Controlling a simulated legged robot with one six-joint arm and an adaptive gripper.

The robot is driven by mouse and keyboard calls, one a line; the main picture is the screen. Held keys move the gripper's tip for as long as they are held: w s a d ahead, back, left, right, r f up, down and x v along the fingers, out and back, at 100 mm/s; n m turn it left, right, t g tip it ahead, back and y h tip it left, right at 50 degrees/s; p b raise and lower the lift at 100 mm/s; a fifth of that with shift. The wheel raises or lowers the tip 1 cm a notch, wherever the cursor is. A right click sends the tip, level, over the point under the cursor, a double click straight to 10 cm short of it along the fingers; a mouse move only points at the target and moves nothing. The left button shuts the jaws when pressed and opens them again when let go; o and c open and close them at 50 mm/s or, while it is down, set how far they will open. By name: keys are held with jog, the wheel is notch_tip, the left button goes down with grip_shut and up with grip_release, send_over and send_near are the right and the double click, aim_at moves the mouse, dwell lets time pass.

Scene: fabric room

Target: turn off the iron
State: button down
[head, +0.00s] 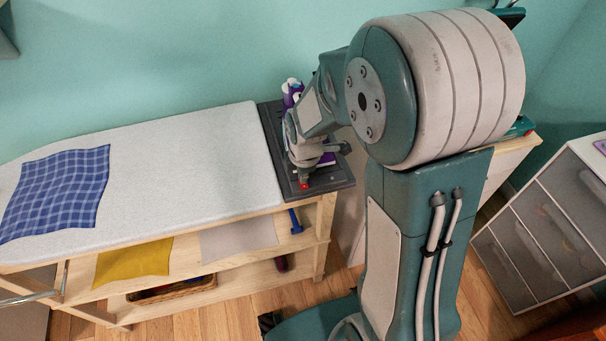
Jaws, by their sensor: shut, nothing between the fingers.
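The iron (289,88) is white and purple. It is on the dark grey rest (267,113) at the right end of the ironing board, mostly hidden behind my arm and gripper. My gripper (304,182) points down over the front part of the rest. It is shut, with nothing seen between its fingers. A small red spot (304,186) shows right at the fingertips, on or just above the rest. I cannot tell whether the fingertips touch it. A purple patch also shows on the rest just right of my gripper.
The white ironing board (180,150) has a blue checked cloth (57,190) at its left. Shelves below hold a yellow cloth (133,262), a grey cloth (238,238) and a basket (172,289). A drawer unit (550,225) stands right. The board's middle is clear.

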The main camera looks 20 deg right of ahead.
jog(key=shift+s+f, duration=0.1)
jog(key=shift+f, duration=0.05)
jog(key=shift+s, duration=0.7)
